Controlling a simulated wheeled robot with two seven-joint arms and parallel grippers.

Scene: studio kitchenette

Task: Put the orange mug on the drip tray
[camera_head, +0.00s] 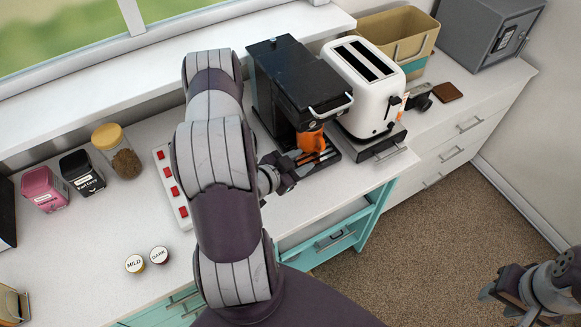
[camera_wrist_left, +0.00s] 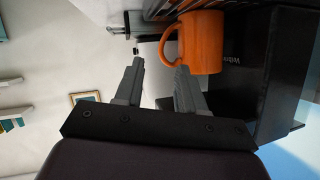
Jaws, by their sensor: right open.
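The orange mug (camera_head: 311,141) is under the front of the black coffee machine (camera_head: 290,75), at the drip tray (camera_head: 328,157). It appears to rest on the tray, though the contact is partly hidden. In the left wrist view the mug (camera_wrist_left: 203,42) shows large and inverted, its handle toward the fingers, with the slatted tray (camera_wrist_left: 170,8) against its base. My left gripper (camera_head: 292,166) is just in front of the mug. Its fingers (camera_wrist_left: 160,66) are apart, with the handle just beyond the tips and nothing clearly held. My right gripper (camera_head: 500,300) is open and empty over the floor.
A white toaster (camera_head: 362,85) stands right of the machine. A white strip with red switches (camera_head: 172,183) lies left of my left arm. Glass jar (camera_head: 118,155), pink and black tins, and two round lids (camera_head: 159,255) are further left. The teal cabinet edge is close below the tray.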

